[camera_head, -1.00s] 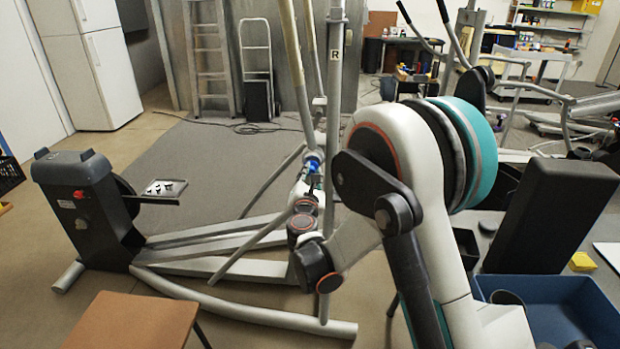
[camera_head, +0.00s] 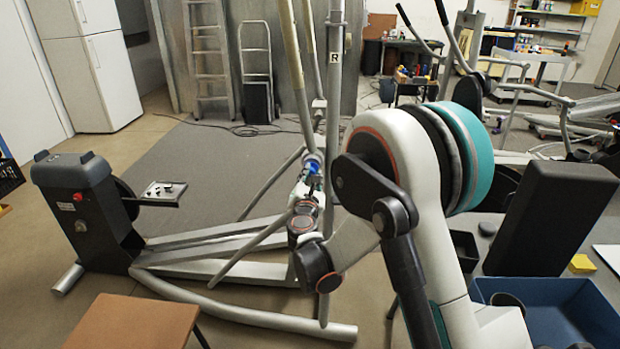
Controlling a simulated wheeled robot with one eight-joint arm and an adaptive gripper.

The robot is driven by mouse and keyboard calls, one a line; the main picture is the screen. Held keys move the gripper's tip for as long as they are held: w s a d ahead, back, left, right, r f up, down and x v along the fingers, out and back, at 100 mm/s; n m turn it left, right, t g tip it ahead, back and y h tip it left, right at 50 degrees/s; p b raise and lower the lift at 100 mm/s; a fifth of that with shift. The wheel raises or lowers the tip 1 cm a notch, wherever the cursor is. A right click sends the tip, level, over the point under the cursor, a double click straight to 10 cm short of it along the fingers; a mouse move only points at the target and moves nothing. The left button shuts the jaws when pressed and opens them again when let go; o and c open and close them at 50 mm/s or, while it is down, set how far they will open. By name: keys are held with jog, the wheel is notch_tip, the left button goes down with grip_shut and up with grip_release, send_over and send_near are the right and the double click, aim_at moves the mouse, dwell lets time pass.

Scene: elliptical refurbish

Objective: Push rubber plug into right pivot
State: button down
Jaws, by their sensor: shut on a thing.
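The elliptical trainer (camera_head: 225,262) stands on the grey mat and floor. One of its upright poles (camera_head: 334,95) carries an "R" label. The right pivot (camera_head: 314,157) shows as a joint with blue and pale parts low on that side, partly hidden by my wrist. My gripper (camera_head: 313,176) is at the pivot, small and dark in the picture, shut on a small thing. The rubber plug itself cannot be made out between the fingers. Whether it touches or sits inside the pivot cannot be told.
My arm crosses the right half of the view. A wooden table top (camera_head: 133,325) is in front. A blue bin (camera_head: 560,318) and a black pad (camera_head: 550,220) are at right.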

jog(key=shift+w, duration=1)
dwell(1.2)
jog(key=c, duration=1.3)
grip_release()
jog(key=shift+c, duration=0.2)
jog(key=shift+s, duration=0.15)
jog(key=s, duration=1.1)
jog(key=shift+s+a, duration=0.15)
jog(key=shift+s, duration=0.2)
